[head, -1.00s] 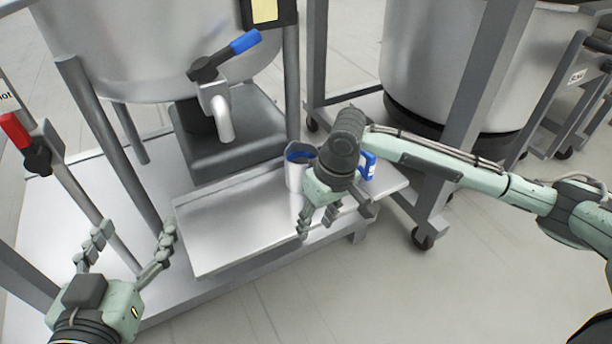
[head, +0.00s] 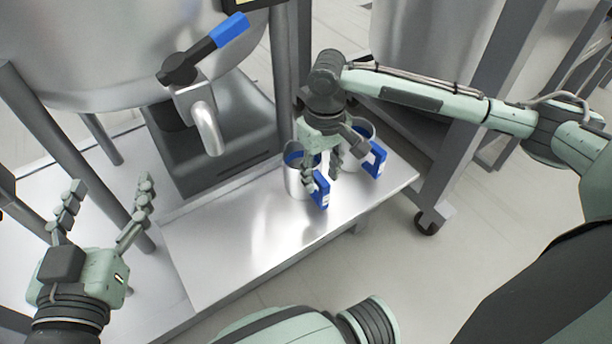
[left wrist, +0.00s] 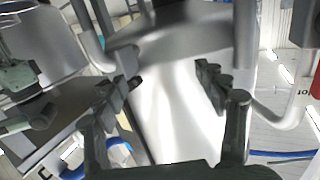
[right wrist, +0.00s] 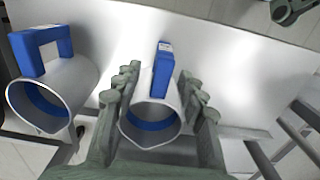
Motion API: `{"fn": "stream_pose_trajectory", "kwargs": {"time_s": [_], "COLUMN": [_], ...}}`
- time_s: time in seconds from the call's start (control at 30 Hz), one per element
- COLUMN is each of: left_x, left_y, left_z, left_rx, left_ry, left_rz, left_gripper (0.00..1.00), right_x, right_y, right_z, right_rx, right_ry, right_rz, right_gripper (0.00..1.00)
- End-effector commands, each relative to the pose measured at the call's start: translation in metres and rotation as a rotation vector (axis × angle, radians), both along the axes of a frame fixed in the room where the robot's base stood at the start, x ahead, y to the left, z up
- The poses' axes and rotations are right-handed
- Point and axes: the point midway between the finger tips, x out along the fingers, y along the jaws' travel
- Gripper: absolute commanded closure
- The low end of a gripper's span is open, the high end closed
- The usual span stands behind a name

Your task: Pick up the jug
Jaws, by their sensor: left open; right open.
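Two metal jugs with blue insides and blue handles stand on the steel shelf. The nearer jug (head: 293,181) is partly hidden by my right gripper (head: 321,170), which is open right above and beside it. In the right wrist view this jug (right wrist: 143,117) lies between the two spread fingers, its blue handle (right wrist: 162,70) pointing away; I cannot tell whether they touch it. The other jug (head: 368,132) stands behind and to the right; it is at the left of the right wrist view (right wrist: 75,80), outside the fingers. My left gripper (head: 106,205) is open and empty at the left.
A large steel tank with a blue-handled tap (head: 207,125) stands over a grey block (head: 238,140) behind the shelf (head: 235,245). The shelf's left and front parts are bare. A wheeled frame (head: 440,170) stands to the right.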

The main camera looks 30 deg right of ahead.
Motion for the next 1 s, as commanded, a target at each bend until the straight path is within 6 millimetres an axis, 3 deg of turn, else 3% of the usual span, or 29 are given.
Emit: {"fn": "stream_pose_trajectory", "kwargs": {"time_s": [0.23,0.6,0.93,1.0], "left_x": [-0.002,-0.019,-0.022,-0.022], "left_y": [-0.009,-0.025,-0.026,-0.026], "left_z": [0.019,0.080,0.089,0.089], "left_rx": [-0.045,-0.183,-0.200,-0.199], "left_ry": [-0.091,-0.367,-0.404,-0.404], "left_rz": [-0.019,-0.061,-0.064,-0.064], "left_gripper": [0.28,0.28,0.28,0.28], "right_x": [0.000,-0.001,0.000,0.000], "right_y": [0.000,0.002,0.002,0.002], "right_z": [-0.015,-0.054,-0.058,-0.058], "right_rx": [0.000,-0.001,0.000,0.000], "right_ry": [-0.001,0.000,-0.002,-0.002], "right_rz": [0.000,0.001,0.001,0.001], "right_gripper": [0.59,0.59,0.59,0.66]}}
